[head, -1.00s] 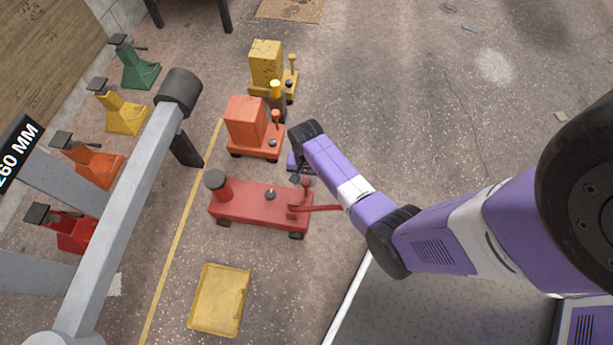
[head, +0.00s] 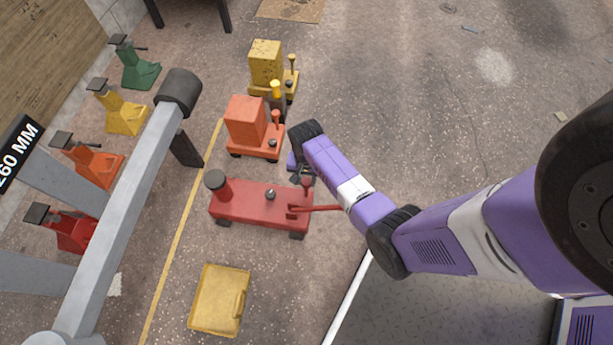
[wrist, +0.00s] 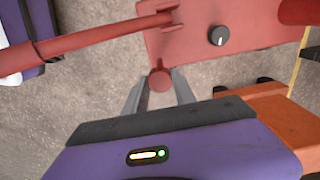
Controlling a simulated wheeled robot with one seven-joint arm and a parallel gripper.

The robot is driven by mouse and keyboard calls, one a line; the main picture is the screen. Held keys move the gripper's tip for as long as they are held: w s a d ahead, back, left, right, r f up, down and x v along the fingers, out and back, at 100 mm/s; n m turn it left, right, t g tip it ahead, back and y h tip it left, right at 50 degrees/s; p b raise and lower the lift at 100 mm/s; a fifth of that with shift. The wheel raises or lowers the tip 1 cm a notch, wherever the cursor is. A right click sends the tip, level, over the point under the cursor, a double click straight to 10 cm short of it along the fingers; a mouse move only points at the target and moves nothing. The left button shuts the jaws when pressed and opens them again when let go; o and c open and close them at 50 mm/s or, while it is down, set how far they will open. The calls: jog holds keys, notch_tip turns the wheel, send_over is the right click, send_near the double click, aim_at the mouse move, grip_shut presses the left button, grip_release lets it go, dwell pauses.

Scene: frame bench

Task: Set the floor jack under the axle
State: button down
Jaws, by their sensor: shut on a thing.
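The red floor jack (head: 260,208) stands on the floor to the right of the grey axle beam (head: 125,210) and the yellow floor line. Its round dark-topped saddle (head: 216,185) is at its left end, and a red handle (head: 318,208) sticks out at its right. My gripper (wrist: 160,82) is shut on the jack's upright red knob (wrist: 159,79), with a finger on each side of it in the wrist view. In the head view my gripper (head: 304,179) is at the jack's upper right corner, with its fingertips partly hidden by my wrist.
An orange jack (head: 246,122) stands close behind the red one, with a yellow jack (head: 266,62) beyond. A yellow tray (head: 205,300) lies in front. Red, orange, yellow and green stands (head: 140,72) line the left side beyond the beam. A "260 MM" sign (head: 20,150) is at far left.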

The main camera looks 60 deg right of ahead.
jog(key=w+a+b, duration=0.3)
jog(key=w+a, duration=0.1)
jog(key=w, duration=0.6)
jog(key=w+a+b, duration=0.3)
jog(key=w, duration=0.8)
jog(key=shift+w+a, duration=0.15)
jog(key=shift+a, duration=0.25)
